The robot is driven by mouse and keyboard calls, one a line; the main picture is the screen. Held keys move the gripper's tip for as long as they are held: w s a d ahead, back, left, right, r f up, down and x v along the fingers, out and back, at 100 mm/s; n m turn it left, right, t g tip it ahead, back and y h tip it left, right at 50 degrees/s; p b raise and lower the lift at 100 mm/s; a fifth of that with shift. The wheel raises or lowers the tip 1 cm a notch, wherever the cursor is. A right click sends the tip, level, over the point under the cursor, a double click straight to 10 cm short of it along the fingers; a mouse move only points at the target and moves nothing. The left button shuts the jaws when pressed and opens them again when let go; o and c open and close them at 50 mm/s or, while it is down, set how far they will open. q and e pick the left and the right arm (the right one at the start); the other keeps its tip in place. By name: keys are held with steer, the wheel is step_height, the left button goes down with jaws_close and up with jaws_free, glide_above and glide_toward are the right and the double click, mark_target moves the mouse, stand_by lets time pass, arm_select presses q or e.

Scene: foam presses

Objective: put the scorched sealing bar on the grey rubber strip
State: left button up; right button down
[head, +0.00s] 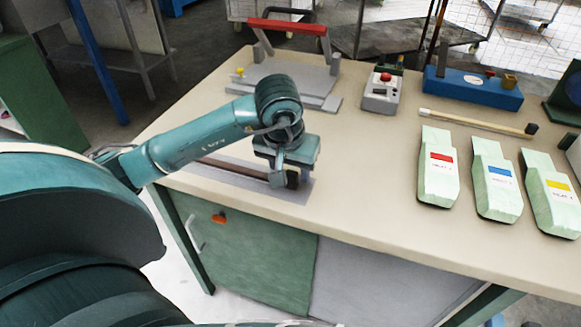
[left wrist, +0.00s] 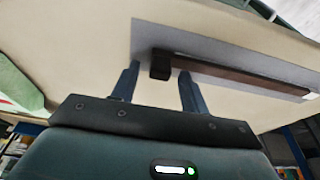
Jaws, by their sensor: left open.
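The scorched sealing bar (head: 232,170) is long and dark brown with a dark block at one end. It lies along the grey rubber strip (head: 302,193) near the table's front edge. In the left wrist view the bar (left wrist: 240,78) lies on the flat grey strip (left wrist: 150,36), block end nearest my fingers. My left gripper (head: 284,179) is at the bar's right end, partly hiding it. Its fingers (left wrist: 157,72) are open, with the block showing between the fingertips. I cannot tell whether they touch it. My right gripper is not in view.
A press with a red handle (head: 287,27) stands behind my left arm. The table middle is clear.

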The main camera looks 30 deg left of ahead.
arm_select(q)
steer(key=shift+r, duration=0.2)
steer(key=v, duration=1.1)
steer(key=shift+r+p, duration=0.3)
steer(key=shift+r, duration=0.15)
steer(key=shift+s, duration=0.1)
